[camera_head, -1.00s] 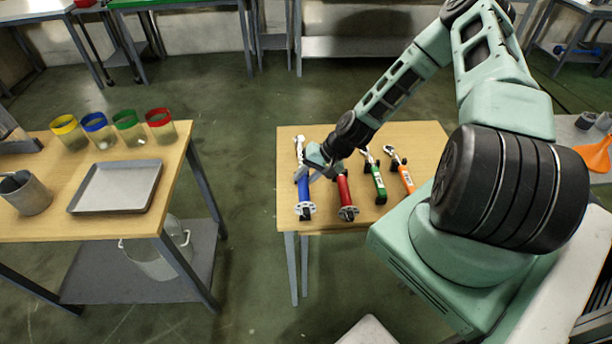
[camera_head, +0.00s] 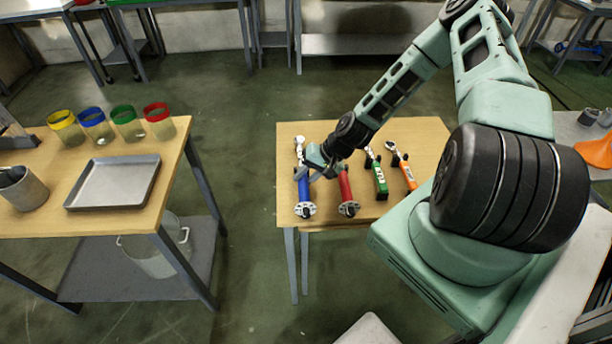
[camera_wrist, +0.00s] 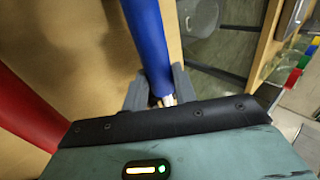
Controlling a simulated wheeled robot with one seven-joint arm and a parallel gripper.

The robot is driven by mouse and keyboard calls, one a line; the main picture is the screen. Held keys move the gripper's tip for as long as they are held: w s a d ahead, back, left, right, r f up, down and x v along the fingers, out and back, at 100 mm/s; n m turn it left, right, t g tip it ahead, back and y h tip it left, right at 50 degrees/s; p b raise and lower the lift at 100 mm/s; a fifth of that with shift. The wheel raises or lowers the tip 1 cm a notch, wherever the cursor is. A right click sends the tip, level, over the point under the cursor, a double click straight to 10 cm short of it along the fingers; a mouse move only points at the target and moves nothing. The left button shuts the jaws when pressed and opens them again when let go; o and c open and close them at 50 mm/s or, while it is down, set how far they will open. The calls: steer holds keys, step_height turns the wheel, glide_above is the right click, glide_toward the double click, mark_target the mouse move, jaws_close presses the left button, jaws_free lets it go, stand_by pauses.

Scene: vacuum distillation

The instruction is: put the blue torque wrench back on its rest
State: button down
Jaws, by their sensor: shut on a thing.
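The blue torque wrench (camera_head: 304,188) lies lengthwise near the left edge of the right-hand wooden table (camera_head: 420,130), its metal head at the back and a pale disc at its front end. My gripper (camera_head: 312,172) is shut on it around the middle. In the wrist view, the blue handle (camera_wrist: 147,38) runs between my gripper's grey fingers (camera_wrist: 160,90). The camera views do not show clearly whether the wrench touches a rest or hangs just above one. Its rest cannot be made out clearly; the wrench and my gripper cover that spot.
A red wrench (camera_head: 347,190) lies close to the right of the blue one. Farther right are a green wrench (camera_head: 380,182) and an orange wrench (camera_head: 403,172). A separate table on the left holds a metal tray (camera_head: 114,183) and several colour-rimmed jars.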

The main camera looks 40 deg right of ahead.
steer(key=shift+f, duration=0.4)
steer(key=c, duration=1)
jaws_free()
steer(key=shift+c, duration=0.2)
steer(key=b+v, duration=0.2)
steer(key=v, duration=1.5)
steer(key=shift+r, duration=0.25)
